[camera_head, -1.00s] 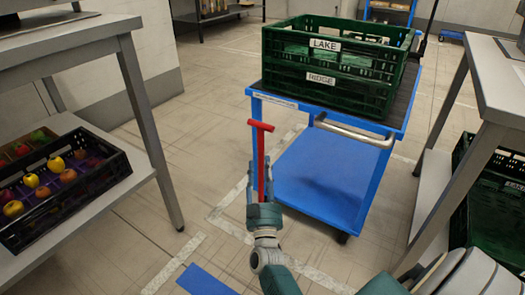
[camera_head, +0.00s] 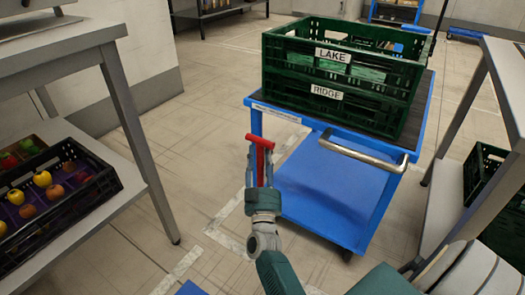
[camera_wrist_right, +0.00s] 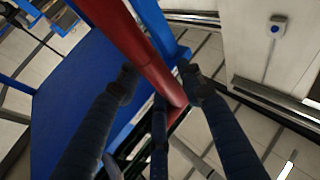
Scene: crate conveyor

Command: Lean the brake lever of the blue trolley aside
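The blue trolley (camera_head: 325,190) stands ahead of me, right of centre, with a push bar (camera_head: 362,153) at its near end. Its red brake lever (camera_head: 261,160) rises near the trolley's near left corner and ends in a short crossbar. My right gripper (camera_head: 258,160) reaches up to the lever from below, its fingers either side of the red stem just under the crossbar. In the right wrist view the lever (camera_wrist_right: 140,50) runs between the spread fingers (camera_wrist_right: 158,78), with apparent gaps. Contact is hard to judge. My left gripper is out of view.
Green crates (camera_head: 335,80) labelled LAKE and RIDGE sit stacked on the trolley. A table (camera_head: 70,40) with a black fruit crate (camera_head: 110,183) on its lower shelf stands left. Another table (camera_head: 490,100) stands right, with a green crate (camera_head: 475,172) below. Floor left of the lever is clear.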

